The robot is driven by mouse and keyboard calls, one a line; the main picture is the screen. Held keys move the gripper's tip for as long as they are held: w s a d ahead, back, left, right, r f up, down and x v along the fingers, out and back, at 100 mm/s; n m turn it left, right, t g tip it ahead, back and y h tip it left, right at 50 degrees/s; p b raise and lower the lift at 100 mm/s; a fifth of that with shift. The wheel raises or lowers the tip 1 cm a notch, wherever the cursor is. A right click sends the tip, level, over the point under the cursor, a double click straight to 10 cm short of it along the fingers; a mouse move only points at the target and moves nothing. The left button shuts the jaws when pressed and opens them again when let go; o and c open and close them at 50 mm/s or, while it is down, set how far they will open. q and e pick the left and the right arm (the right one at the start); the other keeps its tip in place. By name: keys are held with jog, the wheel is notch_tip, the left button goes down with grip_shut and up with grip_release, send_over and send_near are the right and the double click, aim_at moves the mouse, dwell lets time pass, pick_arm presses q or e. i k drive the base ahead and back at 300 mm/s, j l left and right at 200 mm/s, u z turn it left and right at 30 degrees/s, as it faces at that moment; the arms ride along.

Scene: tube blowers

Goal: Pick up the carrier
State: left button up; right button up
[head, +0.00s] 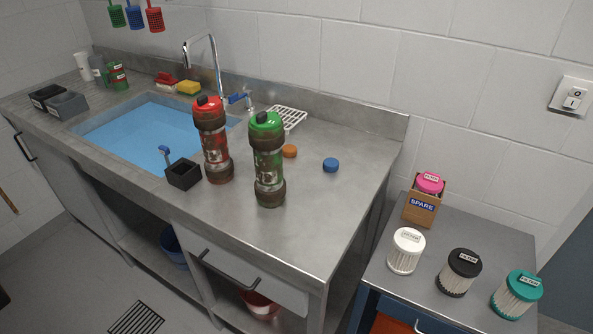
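Nothing in the head view is labelled as a carrier, and I cannot tell which thing it is. A brown box (419,214) labelled SPARE holds a pink-topped filter (430,184) at the back of the right-hand side table. A small black open box (184,175) stands at the counter's front edge, with a small blue-topped item (165,154) beside or in it. A red tube blower (213,143) and a green tube blower (268,163) stand upright on the counter (330,215). Neither of my grippers is in view.
White (405,254), black (457,275) and teal (515,297) filters stand along the side table's front. An orange cap (290,151) and a blue cap (331,165) lie on the counter. A water-filled sink (140,135) is left. The counter's right front is clear.

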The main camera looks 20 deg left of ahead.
aim_at(269, 183)
jog(key=j+z, duration=0.15)
jog(key=j, duration=0.35)
jog(key=k+j+z, duration=0.2)
jog(key=j, duration=0.3)
jog(key=j+z, duration=0.15)
jog(key=j, duration=0.35)
jog(key=k+j, duration=0.1)
jog(key=j, duration=0.3)
jog(key=k, duration=0.05)
